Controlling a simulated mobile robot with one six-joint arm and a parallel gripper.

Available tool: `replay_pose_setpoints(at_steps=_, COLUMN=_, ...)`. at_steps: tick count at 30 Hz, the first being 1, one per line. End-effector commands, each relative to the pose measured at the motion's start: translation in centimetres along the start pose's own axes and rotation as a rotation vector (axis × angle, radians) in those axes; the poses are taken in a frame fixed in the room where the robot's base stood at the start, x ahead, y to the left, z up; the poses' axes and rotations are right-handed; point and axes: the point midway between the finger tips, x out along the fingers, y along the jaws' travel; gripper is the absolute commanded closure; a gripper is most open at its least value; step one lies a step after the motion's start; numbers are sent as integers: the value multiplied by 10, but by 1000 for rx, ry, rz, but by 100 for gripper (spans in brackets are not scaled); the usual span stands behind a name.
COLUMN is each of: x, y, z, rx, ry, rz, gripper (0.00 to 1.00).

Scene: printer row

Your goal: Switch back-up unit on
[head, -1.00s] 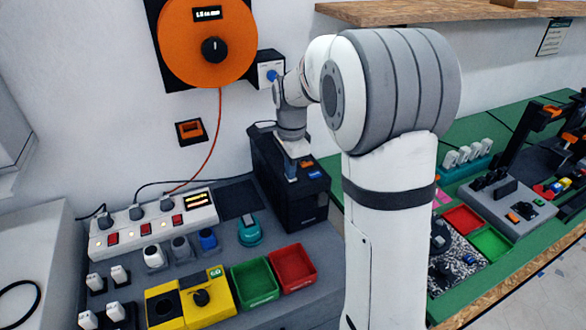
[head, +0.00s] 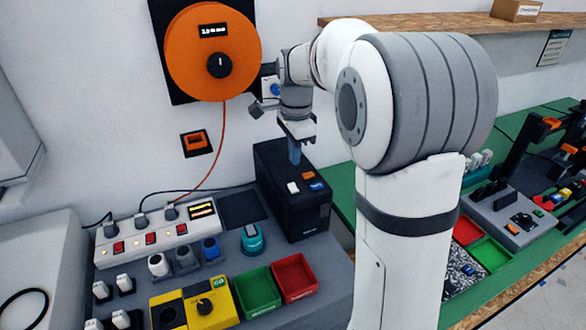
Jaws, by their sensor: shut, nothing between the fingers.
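The back-up unit appears to be a black box (head: 304,222) standing on the grey bench against the wall. On its top are a white button (head: 292,187), an orange button (head: 308,176) and a small blue patch (head: 317,186). My gripper (head: 294,160) is shut and empty, pointing down just above the top of the box, behind the white button in the picture. A gap between fingertips and box is hard to judge. I cannot read any on or off sign on the box.
A power strip (head: 152,240) with red switches lies left of the box. A green tray (head: 257,291) and a red tray (head: 294,278) stand in front. An orange reel (head: 212,50) hangs on the wall above. My arm hides part of the green bench at right.

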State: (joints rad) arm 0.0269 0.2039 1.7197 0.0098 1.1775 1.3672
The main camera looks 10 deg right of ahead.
Motion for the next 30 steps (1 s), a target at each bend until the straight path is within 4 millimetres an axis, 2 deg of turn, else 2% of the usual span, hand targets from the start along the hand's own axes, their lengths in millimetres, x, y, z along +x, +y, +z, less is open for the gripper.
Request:
replay_pose_setpoints(at_steps=3, x=-22, y=3, z=0, rx=0, ry=1, rz=-3, gripper=100)
replay_pose_setpoints(at_steps=9, x=-45, y=6, z=0, rx=0, ry=0, rz=-1, gripper=100)
replay_pose_setpoints(at_steps=24, x=-50, y=7, z=0, rx=0, ry=0, rz=1, gripper=100)
replay_pose_setpoints(at_steps=26, x=-52, y=17, z=3, rx=-51, ry=3, rz=-11, gripper=100)
replay_pose_setpoints(at_steps=30, x=-53, y=58, z=13, rx=-283, ry=21, rz=-51, gripper=100)
